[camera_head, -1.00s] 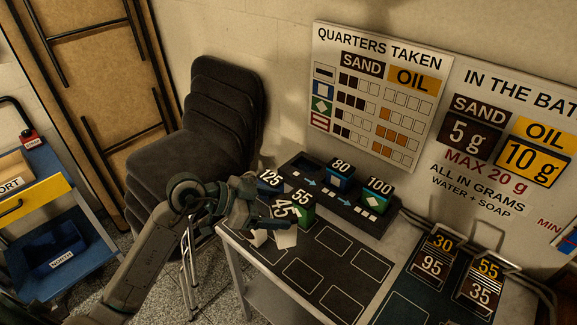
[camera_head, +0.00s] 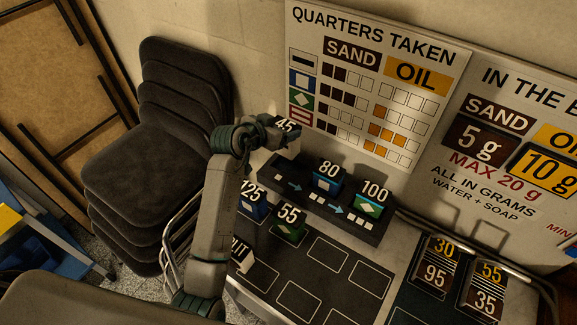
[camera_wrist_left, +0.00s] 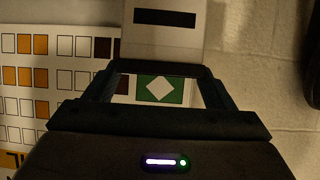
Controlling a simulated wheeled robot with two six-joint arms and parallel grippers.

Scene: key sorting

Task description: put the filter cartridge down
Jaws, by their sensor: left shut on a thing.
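My left gripper (camera_head: 275,126) is shut on a filter cartridge (camera_head: 286,125) marked 45. It holds it up in front of the wall board, above the left end of the dark rack (camera_head: 350,219). In the left wrist view the cartridge (camera_wrist_left: 165,30) shows a white face with a black bar, between the fingers' far ends. In the rack stand a blue cartridge (camera_head: 327,180) marked 80 and a green one (camera_head: 370,203) marked 100. A blue cartridge marked 125 (camera_head: 252,203) and a green one marked 55 (camera_head: 289,225) stand on the dark mat. My right gripper is out of view.
The mat's outlined cells (camera_head: 328,253) at the front right are empty. A white sign (camera_head: 241,255) stands at the mat's left edge, partly behind my arm. The chart board (camera_head: 420,60) is close behind the gripper. Stacked chairs (camera_head: 150,150) are on the left.

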